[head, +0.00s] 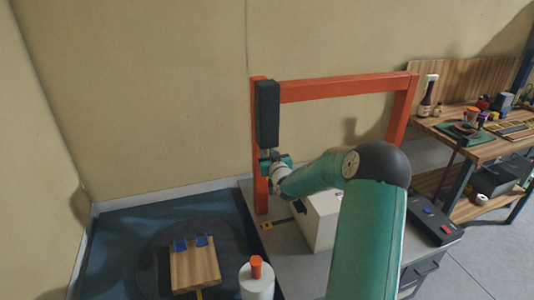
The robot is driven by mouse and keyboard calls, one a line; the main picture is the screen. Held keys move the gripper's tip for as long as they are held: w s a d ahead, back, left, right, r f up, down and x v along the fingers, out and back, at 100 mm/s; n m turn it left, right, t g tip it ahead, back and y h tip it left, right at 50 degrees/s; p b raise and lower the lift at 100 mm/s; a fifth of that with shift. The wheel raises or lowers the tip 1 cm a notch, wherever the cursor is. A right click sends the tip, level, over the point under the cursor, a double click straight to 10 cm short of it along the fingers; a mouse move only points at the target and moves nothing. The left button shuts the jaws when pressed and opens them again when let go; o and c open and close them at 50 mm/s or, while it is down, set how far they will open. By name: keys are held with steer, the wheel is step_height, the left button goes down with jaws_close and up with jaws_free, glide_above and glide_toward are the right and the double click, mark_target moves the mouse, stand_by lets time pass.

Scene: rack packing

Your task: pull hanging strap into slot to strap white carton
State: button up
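A white carton (320,222) stands on the grey table, partly hidden behind my teal arm. A black upright box (267,112) is fixed to the left post of an orange frame that spans the table. My gripper (270,160) is just below this box, near the left post. Its fingers are small and partly hidden, so I cannot tell whether they hold anything. I cannot make out the hanging strap clearly near the gripper. A dark strip with a yellow end (266,225) lies on the table left of the carton. I cannot identify the slot for certain.
The orange frame (345,86) crosses above the carton. A black control box (434,224) with blue and red buttons is at the table's right. A white cylinder with an orange top (256,280) and a wooden pallet (195,265) are at lower left. A cluttered workbench (478,150) stands at right.

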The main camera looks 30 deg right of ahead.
steer(key=shift+w+d, duration=0.1)
steer(key=shift+w, duration=0.35)
jaws_close()
stand_by(1.1)
